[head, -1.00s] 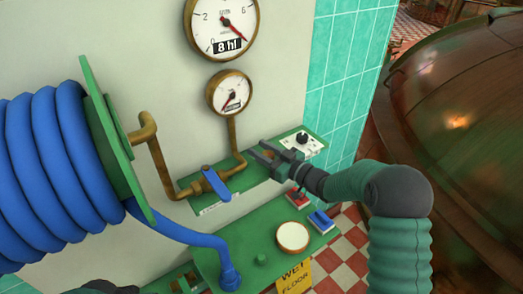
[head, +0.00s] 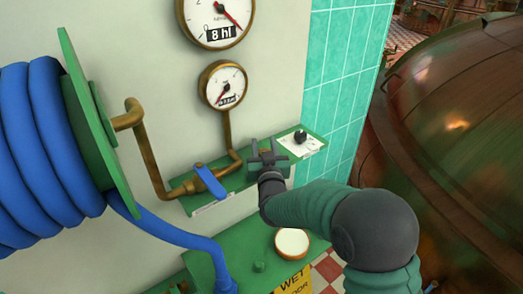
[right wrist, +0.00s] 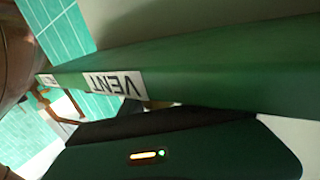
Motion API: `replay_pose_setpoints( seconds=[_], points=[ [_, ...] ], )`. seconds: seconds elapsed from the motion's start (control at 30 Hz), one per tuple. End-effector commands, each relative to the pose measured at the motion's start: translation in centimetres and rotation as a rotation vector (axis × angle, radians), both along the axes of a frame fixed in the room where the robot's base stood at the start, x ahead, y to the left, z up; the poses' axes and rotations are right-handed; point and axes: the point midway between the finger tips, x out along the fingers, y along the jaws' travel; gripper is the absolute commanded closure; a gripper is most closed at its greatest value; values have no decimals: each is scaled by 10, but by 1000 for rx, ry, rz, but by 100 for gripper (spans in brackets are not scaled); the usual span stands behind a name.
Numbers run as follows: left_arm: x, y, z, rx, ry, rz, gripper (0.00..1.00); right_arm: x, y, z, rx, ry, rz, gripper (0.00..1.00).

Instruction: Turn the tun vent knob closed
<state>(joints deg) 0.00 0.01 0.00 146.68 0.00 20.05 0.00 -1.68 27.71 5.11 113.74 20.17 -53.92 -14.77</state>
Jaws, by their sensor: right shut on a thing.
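My right gripper (head: 267,152) is at the green shelf (head: 238,178) on the wall, shut on the vent knob. The knob itself is hidden between and behind the fingers, so I cannot see which way it is turned. In the right wrist view a white label reading VENT (right wrist: 115,84) is on the green shelf edge (right wrist: 215,75), close to the gripper. My left gripper is not in view.
A blue valve lever (head: 210,182) on brass pipe is left of my gripper. A black knob on a white plate (head: 309,143) is to its right. Two gauges (head: 223,85) hang above. A blue hose reel (head: 40,150) fills the left. A green bench (head: 250,250) lies below.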

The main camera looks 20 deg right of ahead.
Motion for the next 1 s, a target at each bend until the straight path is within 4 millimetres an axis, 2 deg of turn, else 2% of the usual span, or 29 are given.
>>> replay_pose_setpoints(
  seconds=[0.4,1.0],
  points=[
    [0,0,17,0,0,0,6,-2,-5,1,0,3,-230,100],
    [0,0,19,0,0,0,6,-2,-8,-1,1,2,-278,100]
  ],
)
